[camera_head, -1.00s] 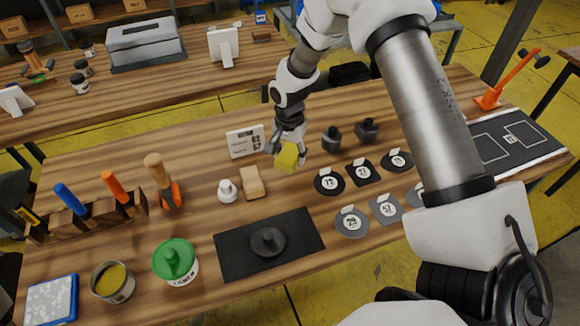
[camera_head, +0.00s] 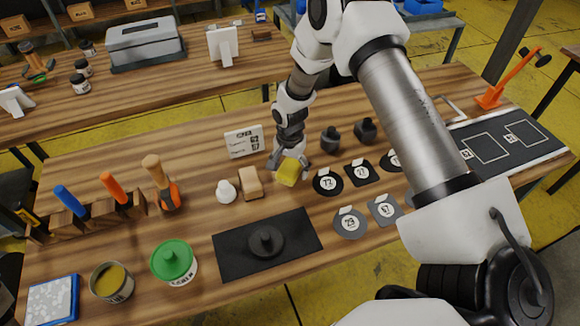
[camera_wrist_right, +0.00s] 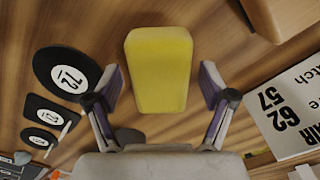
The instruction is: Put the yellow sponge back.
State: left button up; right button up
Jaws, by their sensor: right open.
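The yellow sponge (camera_head: 289,172) is on or just above the wooden table, right of a tan wooden block (camera_head: 250,183). In the right wrist view the sponge (camera_wrist_right: 159,70) stands between my right fingers, with a gap on both sides. My right gripper (camera_head: 291,162) is open around it; it also shows in the right wrist view (camera_wrist_right: 158,90). The sponge's underside is hidden, so I cannot tell for certain that it touches the table. My left gripper is not in view.
A white sign (camera_head: 245,142) stands behind the block, and a white knobbed weight (camera_head: 226,191) stands left of it. Round and square numbered discs (camera_head: 328,182) lie to the right. A black mat (camera_head: 230,252) is in front. Dark weights (camera_head: 330,139) stand behind.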

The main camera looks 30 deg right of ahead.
aim_at(290, 167)
jog(key=shift+r, duration=0.1)
notch_tip(290, 167, up, 12)
jog(key=b, duration=0.2)
jog(key=shift+r, duration=0.1)
dwell(1.3)
